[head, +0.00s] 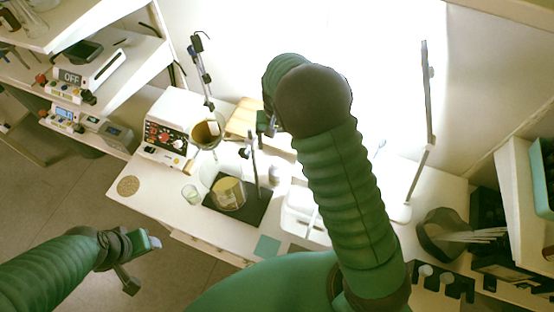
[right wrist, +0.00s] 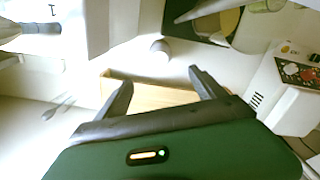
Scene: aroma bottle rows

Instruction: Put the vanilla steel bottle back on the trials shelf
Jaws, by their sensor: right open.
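My right gripper (right wrist: 160,80) is open and empty in the right wrist view, its two dark fingers spread in front of a pale wooden shelf or box (right wrist: 150,97). In the head view the right gripper (head: 267,123) is partly hidden by my own arm, beside the wooden piece (head: 243,117). A small greyish bottle-like thing (head: 273,174) stands on the bench; a round grey top (right wrist: 160,46) shows beyond the fingers in the wrist view. I cannot read any label, so I cannot tell which is the vanilla steel bottle. My left gripper (head: 142,262) hangs off the bench's front left.
On the white bench (head: 150,205) stand a white control box (head: 172,125), a dark stand base (head: 250,207) with a yellowish vessel (head: 229,193), a small glass (head: 190,193) and a white tray (head: 300,205). A tall stand (head: 425,120) rises at right.

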